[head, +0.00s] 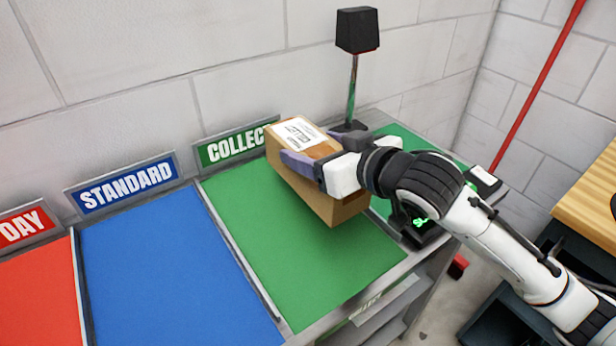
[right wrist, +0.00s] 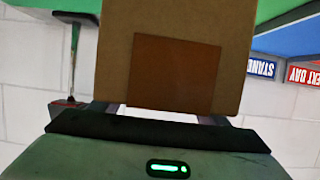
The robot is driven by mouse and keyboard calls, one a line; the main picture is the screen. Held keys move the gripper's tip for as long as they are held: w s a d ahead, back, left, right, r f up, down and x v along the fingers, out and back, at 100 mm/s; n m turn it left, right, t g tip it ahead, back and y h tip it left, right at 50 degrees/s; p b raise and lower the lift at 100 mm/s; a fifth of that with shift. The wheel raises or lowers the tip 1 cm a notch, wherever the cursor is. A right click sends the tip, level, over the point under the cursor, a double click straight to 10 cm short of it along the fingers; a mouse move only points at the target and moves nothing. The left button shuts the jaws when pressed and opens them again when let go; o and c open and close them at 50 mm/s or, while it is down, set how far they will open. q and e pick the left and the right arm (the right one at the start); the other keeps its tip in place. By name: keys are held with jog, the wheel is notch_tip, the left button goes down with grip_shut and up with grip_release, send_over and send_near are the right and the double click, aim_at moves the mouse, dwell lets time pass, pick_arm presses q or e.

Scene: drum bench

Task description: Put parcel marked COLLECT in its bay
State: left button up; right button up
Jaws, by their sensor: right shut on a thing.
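The parcel (head: 335,203) is a brown cardboard box with a white label on top that reads COLLECT. My right gripper (head: 312,160) is shut on it, with one finger along its near left side. The parcel is over the right part of the green bay (head: 250,215), whose sign (head: 232,146) reads COLLECT; I cannot tell whether it touches the bay floor. In the right wrist view the parcel (right wrist: 120,50) fills the middle, showing a darker brown patch. My left gripper is not in view.
The blue STANDARD bay (head: 165,265) and a red bay (head: 40,290) lie to the left, both empty where visible. A black-headed post (head: 352,90) stands behind the parcel. A dark device (head: 422,232) with a green light sits by my right arm. A wooden surface (head: 590,190) is at far right.

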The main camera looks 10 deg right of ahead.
jog(key=shift+f, duration=2.6)
jog(key=o, duration=1.4)
jog(key=shift+f, duration=0.35)
jog(key=o, duration=0.4)
jog(key=shift+r, duration=0.1)
jog(key=shift+r, duration=0.1)
jog(key=shift+s+d, duration=0.1)
jog(key=shift+s, duration=0.1)
jog(key=v, duration=1.1)
jog(key=shift+s+d+r+b, duration=0.15)
jog(key=shift+s+r+b, duration=0.05)
jog(key=shift+b, duration=0.2)
